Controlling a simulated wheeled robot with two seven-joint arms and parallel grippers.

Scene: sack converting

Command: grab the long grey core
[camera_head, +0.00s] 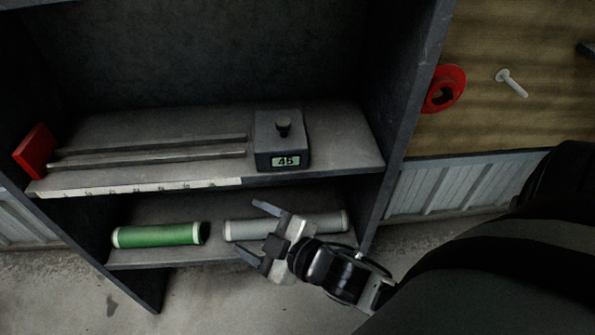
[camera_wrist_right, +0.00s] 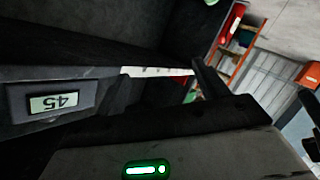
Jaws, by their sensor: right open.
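The long grey core (camera_head: 245,229) lies on the lower shelf, with pale ends; its middle is partly hidden behind my right gripper. My right gripper (camera_head: 252,229) is open and empty, its fingers pointing left in front of the grey core in the head view. I cannot tell whether it touches the core. The core does not show clearly in the right wrist view, where a dark surface with a green-lit indicator fills the bottom. My left gripper is not in view.
A green core (camera_head: 158,235) lies left of the grey one on the lower shelf (camera_head: 190,255). The upper shelf (camera_head: 340,150) above holds a box marked 45 (camera_head: 281,140), metal bars (camera_head: 150,158) and a red block (camera_head: 35,150). A red ring (camera_head: 457,78) and white bolt (camera_head: 512,83) are at right.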

